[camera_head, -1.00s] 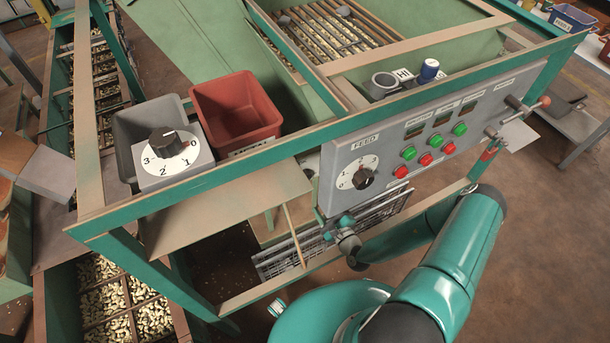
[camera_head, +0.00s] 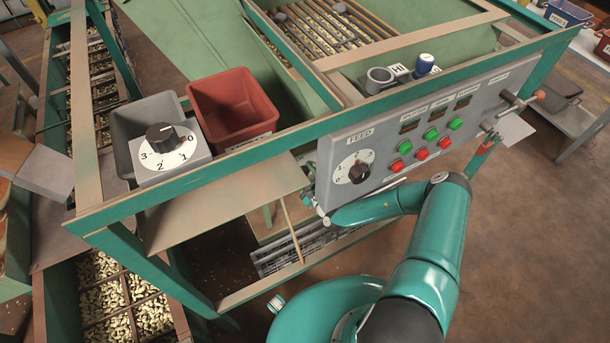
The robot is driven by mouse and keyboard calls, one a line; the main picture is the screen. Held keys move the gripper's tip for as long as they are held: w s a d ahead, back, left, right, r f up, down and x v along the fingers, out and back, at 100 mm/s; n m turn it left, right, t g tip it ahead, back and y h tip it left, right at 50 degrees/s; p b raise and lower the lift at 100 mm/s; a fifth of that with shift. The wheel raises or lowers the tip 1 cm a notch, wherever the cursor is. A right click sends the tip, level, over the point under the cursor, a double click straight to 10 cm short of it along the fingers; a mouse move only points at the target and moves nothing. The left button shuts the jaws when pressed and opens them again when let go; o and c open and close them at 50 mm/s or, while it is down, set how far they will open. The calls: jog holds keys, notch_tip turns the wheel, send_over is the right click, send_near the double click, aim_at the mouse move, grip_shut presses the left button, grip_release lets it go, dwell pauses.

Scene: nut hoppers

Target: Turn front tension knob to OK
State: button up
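No knob in view carries a readable tension or OK label, so I cannot tell which is the front tension knob. A blue-topped knob (camera_head: 425,63) and a grey round socket (camera_head: 379,80) stand behind the top rail. A white tag reading HI (camera_head: 400,71) sits between them. A black FEED knob (camera_head: 358,173) is on the front of the grey panel (camera_head: 337,150), with a white numbered dial. My gripper (camera_head: 314,206) is at the panel's lower left corner, below and left of the FEED knob. Its fingers are too small and partly hidden to show their opening.
A black knob on a numbered dial box (camera_head: 165,152) stands at left, by a grey bin (camera_head: 146,112) and a red bin (camera_head: 239,115). The panel has several red and green buttons. A teal rail (camera_head: 430,100) runs above it. Clear floor (camera_head: 530,230) lies right.

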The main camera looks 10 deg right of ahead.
jog(key=c, duration=1)
jog(key=shift+o, duration=0.2)
jog(key=shift+m, duration=0.4)
jog(key=m, duration=2.2)
jog(key=shift+m, duration=0.4)
